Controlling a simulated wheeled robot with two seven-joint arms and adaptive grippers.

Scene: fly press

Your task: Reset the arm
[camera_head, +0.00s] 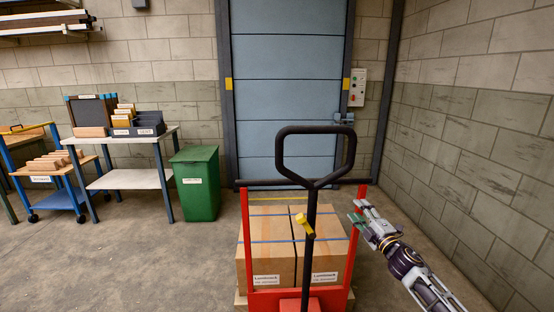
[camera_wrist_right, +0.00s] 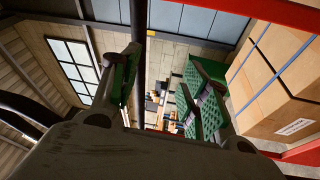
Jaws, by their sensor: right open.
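My right gripper (camera_head: 359,213) shows at the right of the pallet truck in the head view, its arm coming in from the lower right. It is open and empty. In the right wrist view its two fingers with green pads (camera_wrist_right: 160,92) stand wide apart with nothing between them. The gripper is close to the truck's right red upright (camera_head: 357,222); I cannot tell if they touch. The truck's black loop handle (camera_head: 283,150) stands upright, apart from the gripper, with a yellow lever (camera_head: 304,223) on its shaft. My left gripper is not in view.
Strapped cardboard boxes (camera_head: 270,262) sit behind the truck's red frame. A green bin (camera_head: 195,184) and a table (camera_head: 130,178) with trays stand at the left. A blue door (camera_head: 287,80) is behind. A block wall (camera_head: 480,130) bounds the right side, with some bare floor before it.

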